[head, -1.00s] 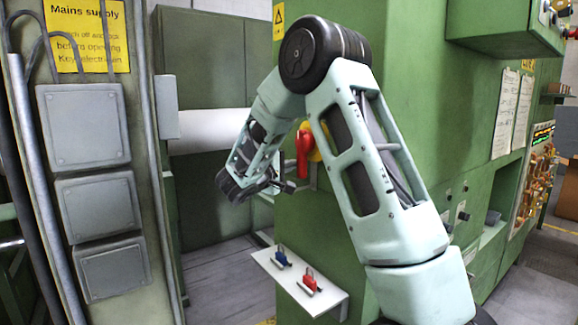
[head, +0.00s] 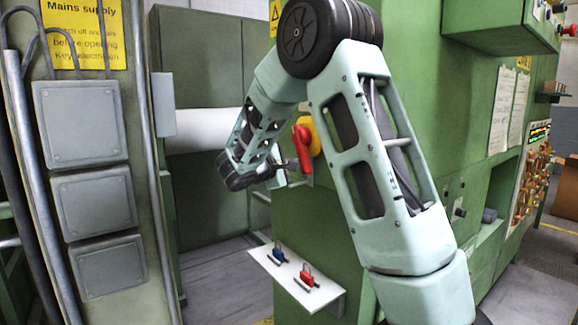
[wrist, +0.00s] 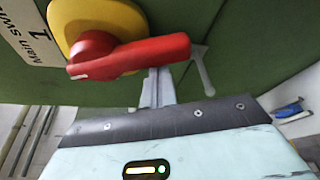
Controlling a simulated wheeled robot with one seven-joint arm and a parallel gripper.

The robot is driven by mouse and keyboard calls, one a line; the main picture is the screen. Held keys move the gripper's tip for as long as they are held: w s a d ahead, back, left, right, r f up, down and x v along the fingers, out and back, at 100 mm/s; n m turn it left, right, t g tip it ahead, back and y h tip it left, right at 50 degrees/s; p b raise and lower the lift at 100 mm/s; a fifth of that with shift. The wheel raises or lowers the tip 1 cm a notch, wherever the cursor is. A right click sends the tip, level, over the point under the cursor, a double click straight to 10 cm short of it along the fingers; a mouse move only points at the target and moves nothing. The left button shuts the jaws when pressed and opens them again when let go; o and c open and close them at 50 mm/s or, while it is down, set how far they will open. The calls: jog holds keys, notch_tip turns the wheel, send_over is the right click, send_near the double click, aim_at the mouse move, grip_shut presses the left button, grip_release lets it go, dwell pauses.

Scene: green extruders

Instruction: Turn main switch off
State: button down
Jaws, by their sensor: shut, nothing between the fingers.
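The main switch has a red handle (head: 302,147) on a yellow round plate (head: 315,134), on the green cabinet. In the wrist view the red handle (wrist: 135,57) stretches sideways across the yellow plate (wrist: 98,18), beside a white label reading "Main swi…" (wrist: 25,30). My gripper (wrist: 157,78) is shut and empty. Its fingers reach up to the lower edge of the handle in the wrist view; their tips look partly hidden by it, and I cannot tell whether they touch. In the head view my gripper (head: 296,178) is just below and beside the handle.
A small white shelf (head: 320,293) below the switch holds a blue padlock (head: 279,254) and a red padlock (head: 309,276). A grey column with boxes (head: 82,122) and a yellow "Mains supply" sign (head: 82,32) stands at the left. Floor shows between column and cabinet.

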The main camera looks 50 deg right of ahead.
aim_at(303, 157)
jog(key=s+n, duration=0.1)
jog(key=s+r+n+g+y+p, duration=0.1)
jog(key=n, duration=0.1)
jog(key=s+n+p, duration=0.1)
jog(key=shift+s+a+r+n+g+y, duration=0.25)
jog(key=shift+a+r+n+g+y, duration=0.05)
jog(key=shift+a+r+n+g, duration=0.1)
jog(key=shift+s+a+r, duration=0.15)
jog(key=shift+s+r, duration=0.35)
jog(key=shift+s, duration=0.05)
jog(key=shift+s+r+n+p, duration=0.25)
jog(key=shift+r+n+p, duration=0.15)
jog(key=shift+r+n, duration=0.1)
jog(key=shift+s+a+r, duration=0.1)
jog(key=shift+s+r, duration=0.15)
jog(key=shift+r, duration=0.55)
